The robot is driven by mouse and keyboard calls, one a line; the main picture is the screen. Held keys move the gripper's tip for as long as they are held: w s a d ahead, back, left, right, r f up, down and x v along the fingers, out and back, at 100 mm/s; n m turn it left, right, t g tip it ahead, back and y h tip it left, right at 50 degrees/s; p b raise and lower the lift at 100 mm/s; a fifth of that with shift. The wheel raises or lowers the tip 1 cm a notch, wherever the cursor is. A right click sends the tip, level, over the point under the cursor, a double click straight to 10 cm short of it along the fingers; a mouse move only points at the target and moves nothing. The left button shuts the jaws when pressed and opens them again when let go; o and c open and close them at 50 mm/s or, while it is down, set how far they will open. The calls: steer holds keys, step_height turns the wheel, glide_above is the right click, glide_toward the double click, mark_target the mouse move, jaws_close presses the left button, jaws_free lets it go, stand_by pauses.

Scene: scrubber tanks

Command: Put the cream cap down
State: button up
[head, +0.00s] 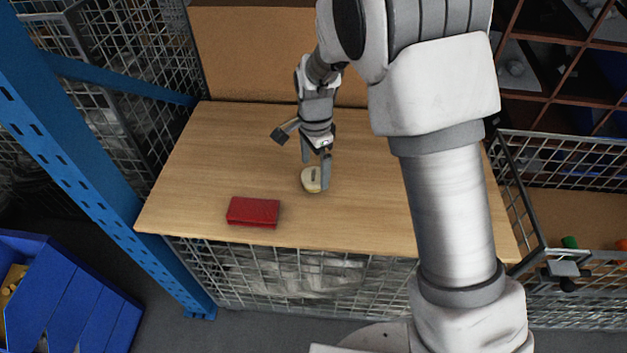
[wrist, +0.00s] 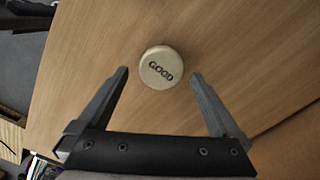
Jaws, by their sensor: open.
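In the head view one finger partly covers the cap.
A red box (head: 253,212) lies near the table's front edge. A blue upright post (head: 85,135) stands at the table's left side. Wire baskets (head: 560,215) stand to the right, and a blue bin (head: 70,300) is at lower left.

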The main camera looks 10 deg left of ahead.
mark_target(315, 174)
step_height(315, 174, down, 4)
steer(key=shift+w+r+b, duration=0.15)
steer(key=shift+b, duration=0.15)
steer(key=shift+r, duration=0.15)
steer(key=c, duration=1.4)
